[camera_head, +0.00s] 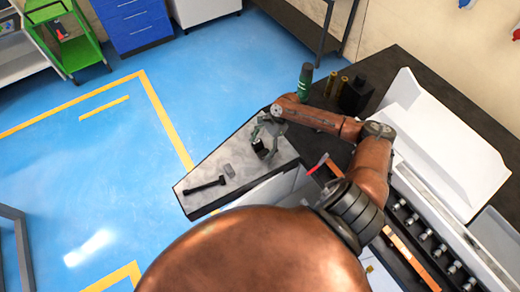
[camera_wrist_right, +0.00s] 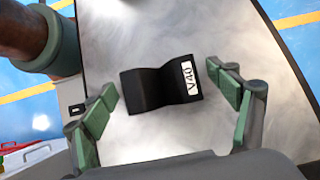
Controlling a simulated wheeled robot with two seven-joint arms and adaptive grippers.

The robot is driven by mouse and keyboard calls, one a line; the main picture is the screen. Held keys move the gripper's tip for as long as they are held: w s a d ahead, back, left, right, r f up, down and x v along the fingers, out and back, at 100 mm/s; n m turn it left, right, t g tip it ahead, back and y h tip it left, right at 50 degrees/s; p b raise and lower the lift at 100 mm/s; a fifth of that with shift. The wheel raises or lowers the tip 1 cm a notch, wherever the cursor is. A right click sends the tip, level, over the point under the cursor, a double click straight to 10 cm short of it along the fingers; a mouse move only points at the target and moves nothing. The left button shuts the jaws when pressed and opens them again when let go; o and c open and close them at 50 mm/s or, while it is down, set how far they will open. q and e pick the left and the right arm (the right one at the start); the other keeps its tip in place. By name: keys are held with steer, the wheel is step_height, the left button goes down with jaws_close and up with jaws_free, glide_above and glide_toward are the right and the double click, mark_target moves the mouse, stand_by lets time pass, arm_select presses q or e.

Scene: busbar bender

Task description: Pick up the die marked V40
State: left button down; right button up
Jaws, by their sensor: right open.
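The die marked V40 (camera_wrist_right: 150,90) is a black block with wavy long sides and a white label. It lies on the grey tabletop in the right wrist view, and it shows as a small dark block in the head view (camera_head: 258,146). My right gripper (camera_wrist_right: 161,82) is open above it, with green-padded fingers on either side of the die. A gap shows between each finger and the die. In the head view, the right gripper (camera_head: 267,132) is over the table's far part, partly covering the die. My left gripper is not in view.
A grey block (camera_head: 229,170) and a black bar-shaped tool (camera_head: 204,186) lie on the grey table (camera_head: 200,172). A green bottle (camera_head: 305,82), brass cylinders (camera_head: 331,86) and a black block (camera_head: 355,95) stand beyond. A white machine panel (camera_head: 440,140) is at right.

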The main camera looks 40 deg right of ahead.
steer(key=c, duration=2.1)
steer(key=shift+w+r, duration=0.1)
steer(key=shift+c, duration=0.4)
